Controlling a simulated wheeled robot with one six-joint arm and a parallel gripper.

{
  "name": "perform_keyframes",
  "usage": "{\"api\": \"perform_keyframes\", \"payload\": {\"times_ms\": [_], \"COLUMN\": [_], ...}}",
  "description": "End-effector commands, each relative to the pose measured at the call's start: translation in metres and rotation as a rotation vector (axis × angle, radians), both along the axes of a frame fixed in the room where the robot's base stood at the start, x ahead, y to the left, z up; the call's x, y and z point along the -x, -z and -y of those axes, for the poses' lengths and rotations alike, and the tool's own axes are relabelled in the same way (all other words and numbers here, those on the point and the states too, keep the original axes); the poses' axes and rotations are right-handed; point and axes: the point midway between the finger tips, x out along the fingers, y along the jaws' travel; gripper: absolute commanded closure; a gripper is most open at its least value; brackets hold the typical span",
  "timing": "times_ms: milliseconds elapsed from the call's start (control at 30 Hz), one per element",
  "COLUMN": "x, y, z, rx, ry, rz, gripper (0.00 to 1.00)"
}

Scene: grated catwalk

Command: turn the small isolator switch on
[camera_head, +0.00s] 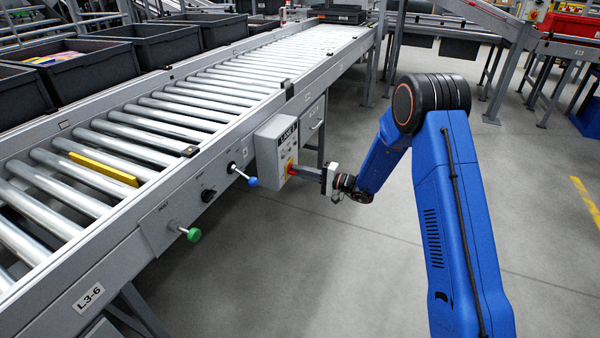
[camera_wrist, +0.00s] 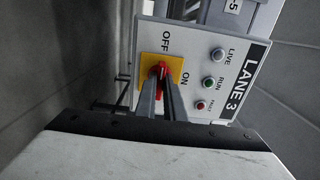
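The small isolator switch is a red handle (camera_wrist: 162,68) on a yellow plate (camera_wrist: 147,66), on a light grey control box marked LANE 3 (camera_wrist: 209,52). In the wrist view the handle lies roughly up and down, its upper end towards the word OFF; ON is to its right. My gripper (camera_wrist: 161,78) has one narrow finger on each side of the handle and looks shut on it; the fingers partly hide it. In the head view the box (camera_head: 277,149) hangs on the conveyor's side, and my gripper (camera_head: 298,171) reaches its right face from the right.
Live, run and fault lamps sit beside the switch. A blue-tipped lever (camera_head: 252,181), a black knob (camera_head: 208,194) and a green knob (camera_head: 193,234) stick out of the roller conveyor's side rail.

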Motion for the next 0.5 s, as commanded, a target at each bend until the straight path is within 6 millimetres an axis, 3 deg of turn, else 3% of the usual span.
{"api": "perform_keyframes", "payload": {"times_ms": [500], "x": [0.0002], "y": [0.001], "z": [0.0002], "rx": [-0.024], "ry": [0.0], "rz": [-0.069], "gripper": [1.0]}}
